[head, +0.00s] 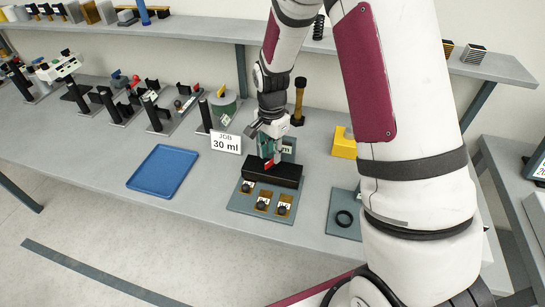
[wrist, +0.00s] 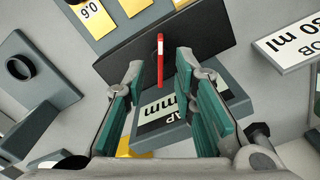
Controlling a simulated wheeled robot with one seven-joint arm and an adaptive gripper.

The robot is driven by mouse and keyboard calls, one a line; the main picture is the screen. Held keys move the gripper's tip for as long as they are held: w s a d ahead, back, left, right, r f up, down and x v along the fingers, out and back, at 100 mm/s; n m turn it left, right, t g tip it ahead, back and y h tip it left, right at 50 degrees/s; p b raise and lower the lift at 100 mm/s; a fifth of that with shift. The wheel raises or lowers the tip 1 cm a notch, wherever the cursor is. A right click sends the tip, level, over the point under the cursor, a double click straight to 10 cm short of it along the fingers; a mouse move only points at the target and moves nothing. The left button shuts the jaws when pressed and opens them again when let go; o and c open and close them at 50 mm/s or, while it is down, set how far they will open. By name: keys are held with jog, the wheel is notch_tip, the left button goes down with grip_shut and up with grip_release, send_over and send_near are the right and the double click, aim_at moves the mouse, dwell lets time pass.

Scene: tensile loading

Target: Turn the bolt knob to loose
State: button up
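My gripper (head: 268,150) points down over a long black block (head: 284,174) on a blue-grey base plate (head: 240,205). In the wrist view, its two teal fingers (wrist: 160,75) are apart, one on each side of a thin upright red bar (wrist: 160,58). Gaps show between the bar and both fingers. The red bar stands at the black block (wrist: 110,50) and also shows in the head view (head: 272,160). No part is labelled as the bolt knob, and I cannot tell whether the red bar belongs to it. A "mm" plate (wrist: 168,108) lies partly behind the fingers.
Several black knobs on yellow labelled plates (head: 263,202) sit in front of the block. A "JOB 30 ml" sign (head: 226,142) and blue tray (head: 163,170) are left. A black ring on a plate (head: 344,218) and yellow block (head: 343,143) are right. Fixtures line the back left.

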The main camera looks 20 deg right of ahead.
aim_at(272, 164)
jog(key=shift+f, duration=1.3)
jog(key=shift+c, duration=0.2)
grip_shut()
